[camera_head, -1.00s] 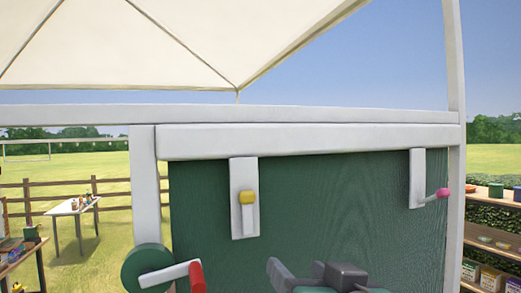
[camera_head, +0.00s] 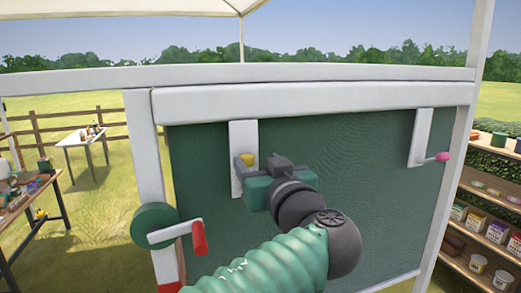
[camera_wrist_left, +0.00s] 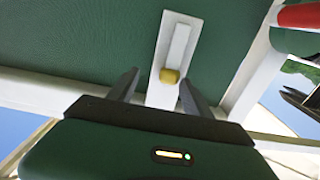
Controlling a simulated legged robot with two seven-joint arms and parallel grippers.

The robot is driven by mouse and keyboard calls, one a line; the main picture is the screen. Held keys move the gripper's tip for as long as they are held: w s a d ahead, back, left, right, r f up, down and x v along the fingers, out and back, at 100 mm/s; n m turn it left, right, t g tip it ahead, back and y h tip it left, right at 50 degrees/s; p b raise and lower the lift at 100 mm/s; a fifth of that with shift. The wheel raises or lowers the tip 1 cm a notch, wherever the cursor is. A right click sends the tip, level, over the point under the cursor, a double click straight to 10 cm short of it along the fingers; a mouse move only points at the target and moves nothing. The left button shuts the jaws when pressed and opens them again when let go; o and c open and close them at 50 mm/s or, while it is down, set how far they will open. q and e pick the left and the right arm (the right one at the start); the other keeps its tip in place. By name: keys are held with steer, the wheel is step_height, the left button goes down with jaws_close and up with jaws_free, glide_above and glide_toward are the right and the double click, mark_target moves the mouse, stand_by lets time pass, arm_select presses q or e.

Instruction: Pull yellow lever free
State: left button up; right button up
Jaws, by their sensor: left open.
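The yellow lever is a white arm with a yellow knob (camera_head: 248,160) on a white backplate (camera_head: 237,131), mounted on the upper left of the green panel. My left gripper (camera_head: 254,162) is at the knob, and its body covers part of the plate in the head view. In the left wrist view, the yellow knob (camera_wrist_left: 170,76) sits between the two dark open fingers (camera_wrist_left: 160,90), near their tips. A gap shows on each side of the knob.
A pink-knobbed lever (camera_head: 443,157) is on the panel's right side. A green wheel with a red-handled crank (camera_head: 198,238) is at lower left. White posts and a beam (camera_head: 310,97) frame the green panel (camera_head: 380,205). Shelves (camera_head: 490,233) stand at right.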

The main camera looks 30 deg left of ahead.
mark_target(246, 163)
arm_select(q)
steer(key=shift+r, duration=0.1)
steer(key=shift+s+a, duration=0.1)
steer(key=shift+a, duration=0.2)
steer(key=shift+a+f, duration=0.2)
steer(key=shift+a, duration=0.7)
steer(key=shift+c, duration=0.7)
steer(key=shift+a, duration=0.3)
steer(key=shift+c, duration=2.5)
steer(key=shift+w+d, duration=0.25)
steer(key=shift+d, duration=0.3)
jaws_close()
steer(key=shift+s+a, duration=0.15)
steer(key=shift+a, duration=0.1)
arm_select(e)
steer(key=shift+s+a+r, duration=0.1)
steer(key=shift+a+r, duration=0.1)
steer(key=shift+a, duration=0.55)
arm_select(q)
steer(key=shift+d, duration=0.1)
